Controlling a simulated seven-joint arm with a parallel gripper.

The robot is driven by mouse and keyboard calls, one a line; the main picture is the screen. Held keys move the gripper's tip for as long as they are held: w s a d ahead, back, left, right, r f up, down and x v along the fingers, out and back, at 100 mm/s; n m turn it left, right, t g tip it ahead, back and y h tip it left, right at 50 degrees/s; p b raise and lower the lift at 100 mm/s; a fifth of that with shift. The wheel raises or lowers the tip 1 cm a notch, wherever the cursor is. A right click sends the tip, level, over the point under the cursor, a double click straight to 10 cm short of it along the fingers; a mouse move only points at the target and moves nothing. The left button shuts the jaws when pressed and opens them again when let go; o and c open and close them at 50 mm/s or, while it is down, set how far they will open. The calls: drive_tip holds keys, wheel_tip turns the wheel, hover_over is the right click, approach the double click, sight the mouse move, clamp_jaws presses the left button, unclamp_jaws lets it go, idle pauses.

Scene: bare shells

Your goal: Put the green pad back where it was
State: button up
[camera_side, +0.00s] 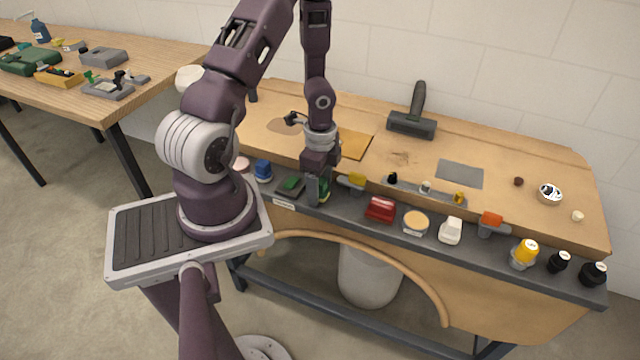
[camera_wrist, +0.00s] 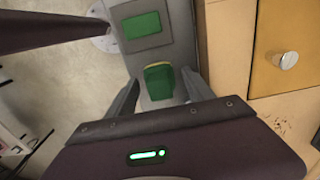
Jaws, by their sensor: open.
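A small green block with a yellowish edge, which looks like the green pad (camera_wrist: 158,80), sits on the grey strip in the wrist view. In the side view a bit of its green (camera_side: 325,188) shows beside my fingers. My gripper (camera_side: 317,193) points down at the strip, low over its left part. In the wrist view my gripper (camera_wrist: 160,84) is open, with one finger on each side of the pad and small gaps visible. A flat green rectangle (camera_wrist: 142,25) in a grey holder lies just beyond it; it also shows in the side view (camera_side: 291,184).
The grey strip (camera_side: 345,210) along the bench front carries a blue item (camera_side: 263,170), a red block (camera_side: 380,208), a white piece (camera_side: 450,230) and several bottles.

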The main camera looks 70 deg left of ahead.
drive_tip(key=shift+r, duration=0.15)
wheel_tip(320, 180, up, 12)
wheel_tip(320, 180, up, 8)
drive_tip(key=f+n+y, duration=0.1)
drive_tip(key=n+y, duration=0.1)
hover_over(320, 180)
drive_tip(key=d, duration=0.4)
drive_tip(key=s+d+r+n+t+h, duration=0.2)
drive_tip(key=s+d+r+n+t, duration=0.3)
drive_tip(key=d+r, duration=0.8)
drive_tip(key=s+d+n, duration=0.1)
drive_tip(key=s+n, duration=0.1)
drive_tip(key=s, duration=0.1)
drive_tip(key=shift+s+t, duration=0.2)
drive_tip(key=shift+t, duration=0.1)
